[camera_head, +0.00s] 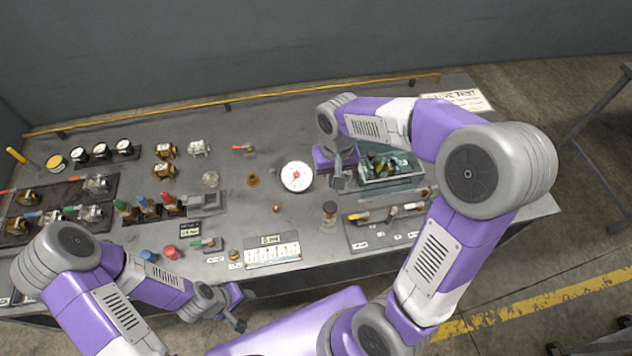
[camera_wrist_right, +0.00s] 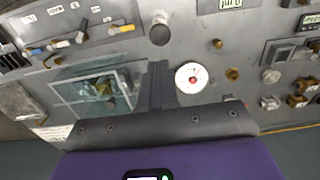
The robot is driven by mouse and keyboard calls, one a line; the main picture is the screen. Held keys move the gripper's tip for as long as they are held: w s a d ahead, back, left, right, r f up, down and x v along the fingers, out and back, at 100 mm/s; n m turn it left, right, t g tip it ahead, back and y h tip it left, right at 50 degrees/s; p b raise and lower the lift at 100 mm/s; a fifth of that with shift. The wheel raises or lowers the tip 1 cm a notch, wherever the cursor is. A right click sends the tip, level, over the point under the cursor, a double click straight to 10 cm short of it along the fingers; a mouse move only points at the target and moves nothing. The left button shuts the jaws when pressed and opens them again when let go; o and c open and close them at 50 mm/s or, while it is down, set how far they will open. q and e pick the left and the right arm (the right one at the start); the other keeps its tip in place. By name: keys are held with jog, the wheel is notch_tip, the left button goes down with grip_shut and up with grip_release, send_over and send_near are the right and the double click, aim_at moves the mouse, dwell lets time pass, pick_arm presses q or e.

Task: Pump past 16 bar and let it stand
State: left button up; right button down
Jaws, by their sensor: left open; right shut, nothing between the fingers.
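A round white dial gauge (camera_head: 296,176) with a red mark at its centre lies face up on the grey bench; its reading is too small to tell. It also shows in the right wrist view (camera_wrist_right: 190,77). A dark round-topped knob (camera_head: 329,208) stands on the bench in front of the gauge, also in the right wrist view (camera_wrist_right: 160,32); I cannot tell whether it is the pump handle. My right gripper (camera_head: 338,178) is shut and empty, between the gauge and a clear box (camera_head: 405,182) with fittings inside. My left gripper (camera_head: 240,308) is open and empty at the front edge.
Several brass valves with coloured handles stand at the left, with small dials (camera_head: 101,151) behind them. A tool plate (camera_head: 385,235) lies front right. A yellow rail (camera_head: 280,93) runs along the back.

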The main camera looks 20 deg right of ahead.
aim_at(331, 207)
jog(key=shift+r, duration=1.45)
notch_tip(331, 207, down, 14)
jog(key=shift+f+b, duration=0.1)
jog(key=shift+b, duration=0.7)
notch_tip(331, 207, down, 4)
jog(key=b, duration=0.3)
jog(key=shift+s+r+b, duration=0.1)
jog(key=shift+r+b, duration=0.1)
jog(key=shift+b, duration=0.15)
jog(key=shift+s, duration=0.15)
jog(key=shift+a, duration=0.1)
